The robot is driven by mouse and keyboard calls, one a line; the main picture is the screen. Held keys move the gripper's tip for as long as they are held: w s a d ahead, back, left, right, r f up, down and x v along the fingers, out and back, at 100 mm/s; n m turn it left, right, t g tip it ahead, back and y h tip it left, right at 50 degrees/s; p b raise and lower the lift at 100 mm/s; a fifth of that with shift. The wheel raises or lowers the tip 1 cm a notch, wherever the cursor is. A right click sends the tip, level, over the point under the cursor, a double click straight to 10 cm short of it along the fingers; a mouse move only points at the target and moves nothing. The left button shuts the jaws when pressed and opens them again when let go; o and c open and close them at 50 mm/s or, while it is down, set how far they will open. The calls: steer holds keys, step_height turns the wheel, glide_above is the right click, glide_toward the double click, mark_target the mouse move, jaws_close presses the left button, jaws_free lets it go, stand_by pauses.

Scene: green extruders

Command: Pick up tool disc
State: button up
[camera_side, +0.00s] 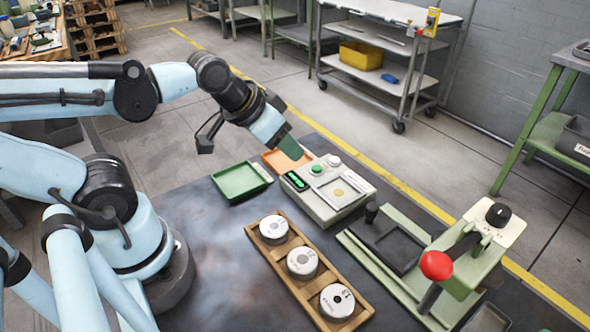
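Three round silver-grey metal discs sit in a row in a wooden rack (284,277) on the dark table: the far disc (273,228), the middle disc (302,262) and the near disc (337,301). Each has a central hole and dark markings on top. My gripper (291,148) is up above the far part of the table, beyond the far disc and apart from all three. I see nothing held. The finger gap is too small to make out from this side.
A green tray (240,181) and an orange tray (276,161) lie near a beige device (328,207) with a green display. A green press (465,270) with a red knob (436,265) stands at the right. Bare table lies left of the rack.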

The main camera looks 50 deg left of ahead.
steer(key=o, duration=0.9)
steer(key=shift+c, duration=0.2)
steer(key=shift+d, duration=0.1)
steer(key=n+g, duration=0.2)
steer(key=g, duration=0.5)
glide_above(302, 260)
steer(key=shift+f, duration=6.15)
